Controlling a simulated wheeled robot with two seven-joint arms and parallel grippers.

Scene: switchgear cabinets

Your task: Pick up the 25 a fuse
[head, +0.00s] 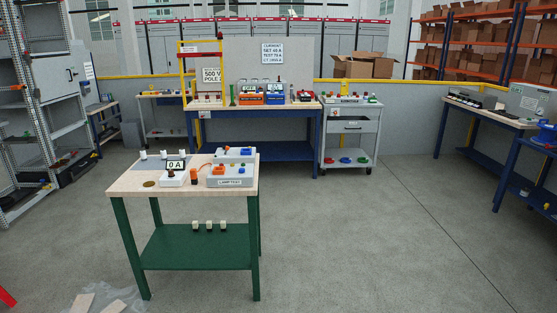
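No label reading 25 A is legible, so I cannot tell which thing is the 25 A fuse. In the head view, small white cylinders (163,154) stand along the back left of the near green-legged table (125,184); they may be fuses. Three small cream blocks (209,225) sit on that table's green lower shelf (196,250). A meter reading 0 A (175,165) and a grey box marked LAMP TEST (229,182) are on the tabletop. Neither of my grippers is in view.
A blue workbench (255,112) with instruments stands behind, beside a grey drawer cart (348,142). Another blue bench (490,117) is at the right. Open floor (370,235) lies right of the near table. Flat pale pieces (83,302) lie on the floor at the bottom left.

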